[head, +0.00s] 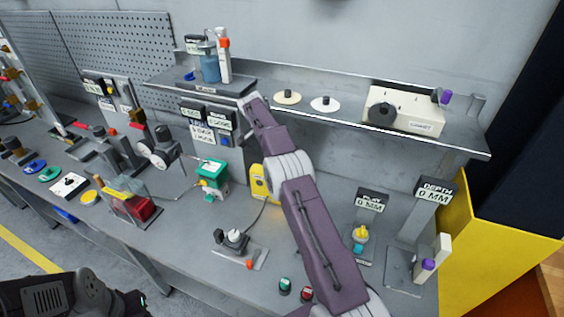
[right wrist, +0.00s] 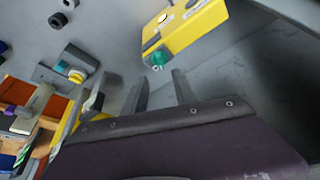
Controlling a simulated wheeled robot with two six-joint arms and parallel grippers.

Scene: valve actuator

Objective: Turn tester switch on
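A yellow box (head: 259,182), which I take to be the tester, stands on the bench against the back panel, partly behind my right arm. The right wrist view shows the yellow box (right wrist: 188,28) with pale labels and a teal knob (right wrist: 155,59) on its near end; I cannot read a switch position. My right gripper (right wrist: 161,88) has its two dark fingers apart with nothing between them, close to the knob but not visibly on it. In the head view its fingers are hard to make out. My left gripper (head: 125,301) is dark and cut off at the bottom left; its fingers are unclear.
A shelf (head: 350,122) carries a white box with a black dial (head: 380,114), discs and a bottle. A green-and-white device (head: 212,173), a grey plate with a white knob (head: 235,240) and two gauges stand on the bench. Green and red buttons (head: 285,285) sit at the front edge.

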